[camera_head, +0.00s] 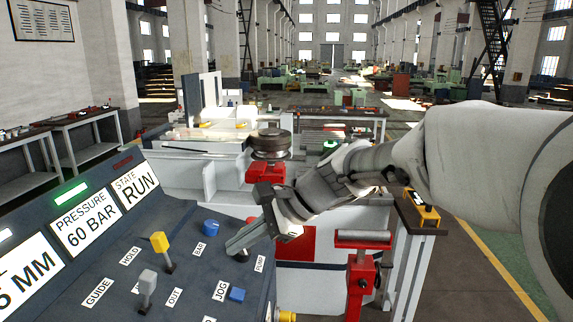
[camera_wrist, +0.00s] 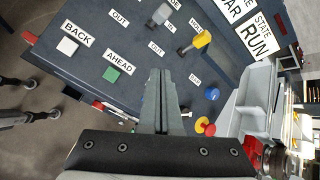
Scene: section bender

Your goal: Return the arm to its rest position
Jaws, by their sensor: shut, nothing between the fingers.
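My white arm (camera_head: 460,150) reaches in from the right edge of the head view, over the dark control panel (camera_head: 110,235). My gripper (camera_head: 238,245) is at its left end, tilted down, with its fingertips over the panel near the blue round knob (camera_head: 211,227). In the wrist view my gripper (camera_wrist: 161,75) shows its two grey fingers together with nothing between them. They point at the panel face. I cannot tell whether the tips touch the panel.
The panel carries a yellow-topped lever (camera_head: 159,242), a grey-topped lever (camera_head: 147,282) and a blue button (camera_head: 237,294). A red knob on a yellow base (camera_wrist: 206,127) shows beside the fingers. The bender's red-based roller (camera_head: 270,145) stands behind my gripper; a roller stand (camera_head: 362,265) stands right.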

